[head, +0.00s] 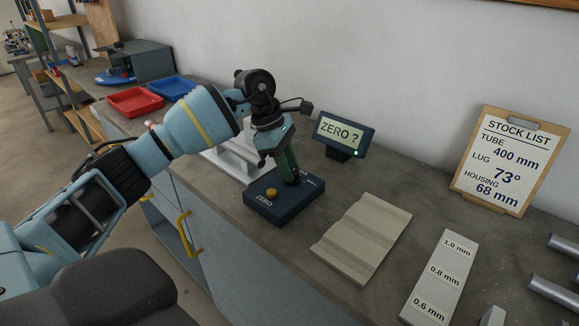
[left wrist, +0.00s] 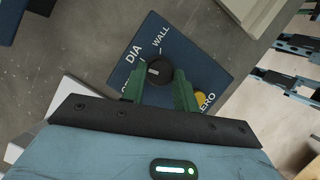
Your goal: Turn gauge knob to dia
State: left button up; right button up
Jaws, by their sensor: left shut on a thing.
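The dark blue gauge box (head: 284,205) stands on the bench, with a yellow button (head: 271,192) beside the word ZERO. In the left wrist view its black round knob (left wrist: 159,71) has a short pale mark on top. The words DIA and WALL are printed around the knob; another label is partly hidden by a finger. My left gripper (head: 291,176) reaches down to the box, its green fingers on either side of the knob and shut on it. In the head view the fingers hide the knob. The display (head: 343,134) reads "ZERO ?" with a green light. My right gripper is out of view.
A grey metal fixture (head: 228,165) stands behind the box. A grooved beige block (head: 362,238) and a thickness strip (head: 440,275) lie to the right. A stock list clipboard (head: 507,160) leans on the wall. Red (head: 135,101) and blue (head: 172,87) trays sit far left.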

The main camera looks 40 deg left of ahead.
pick_arm(q)
jog(key=shift+w+m+g+b, duration=0.15)
jog(key=shift+m+g+b, duration=0.25)
jog(key=shift+m, duration=1)
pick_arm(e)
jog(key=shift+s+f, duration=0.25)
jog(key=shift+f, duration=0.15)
pick_arm(q)
jog(key=o, duration=1)
jog(key=shift+c, duration=0.2)
jog(key=v, duration=0.8)
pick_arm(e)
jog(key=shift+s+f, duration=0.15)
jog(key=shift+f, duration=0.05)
pick_arm(q)
jog(key=shift+f, duration=0.15)
